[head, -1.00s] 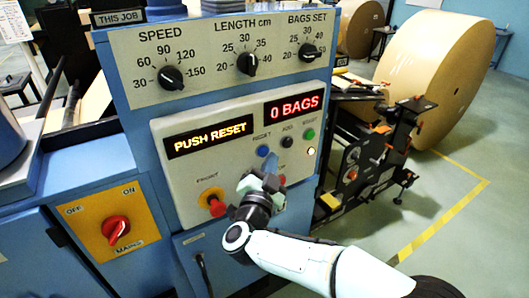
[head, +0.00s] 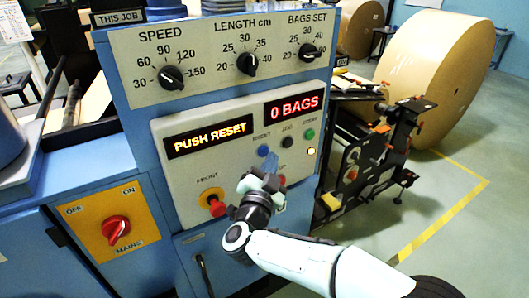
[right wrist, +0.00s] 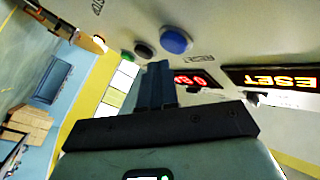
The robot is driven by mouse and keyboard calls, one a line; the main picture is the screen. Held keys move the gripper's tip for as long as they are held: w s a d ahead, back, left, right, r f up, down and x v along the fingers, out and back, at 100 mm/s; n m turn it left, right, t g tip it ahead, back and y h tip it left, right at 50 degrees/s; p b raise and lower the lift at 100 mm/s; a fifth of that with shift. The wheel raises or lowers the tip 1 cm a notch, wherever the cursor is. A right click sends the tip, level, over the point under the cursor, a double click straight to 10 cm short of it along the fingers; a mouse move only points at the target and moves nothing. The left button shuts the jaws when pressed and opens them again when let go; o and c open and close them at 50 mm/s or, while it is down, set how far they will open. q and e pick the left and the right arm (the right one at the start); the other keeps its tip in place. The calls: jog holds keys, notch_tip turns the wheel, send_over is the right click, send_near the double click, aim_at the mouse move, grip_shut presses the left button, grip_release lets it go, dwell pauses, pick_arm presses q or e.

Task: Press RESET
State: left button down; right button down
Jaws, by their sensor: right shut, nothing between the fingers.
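The blue RESET button (head: 263,150) is on the sloped light panel, below the amber display (head: 209,136) reading PUSH RESET. It also shows in the right wrist view (right wrist: 175,40). My right gripper (head: 271,162) is shut and empty, its fingertips just below and right of the button in the head view. In the right wrist view its blue fingers (right wrist: 157,84) point toward the panel, with the button just beyond the tips. I cannot tell whether they touch it. My left gripper is not in view.
The black ADD button (head: 287,142) and a green button (head: 309,134) sit right of RESET. A red button on a yellow base (head: 215,204) is at lower left. The red counter (head: 294,107) reads 0 BAGS. A red mains switch (head: 116,230) and large kraft roll (head: 440,75) flank the panel.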

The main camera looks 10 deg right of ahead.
jog(key=shift+w, duration=0.1)
jog(key=shift+w+a, duration=0.1)
jog(key=shift+w, duration=0.25)
jog(key=shift+w+a+p, duration=0.15)
jog(key=shift+w+p, duration=0.2)
jog(key=shift+w, duration=0.05)
dwell(0.8)
jog(key=shift+s, duration=0.15)
jog(key=shift+s+d+b, duration=0.25)
jog(key=shift+s+b, duration=0.3)
jog(key=shift+s, duration=0.15)
jog(key=s, duration=0.1)
jog(key=s+d+b, duration=0.1)
jog(key=s, duration=0.1)
jog(key=s+b, duration=0.1)
jog(key=shift+s+d, duration=0.3)
jog(key=shift+d, duration=0.05)
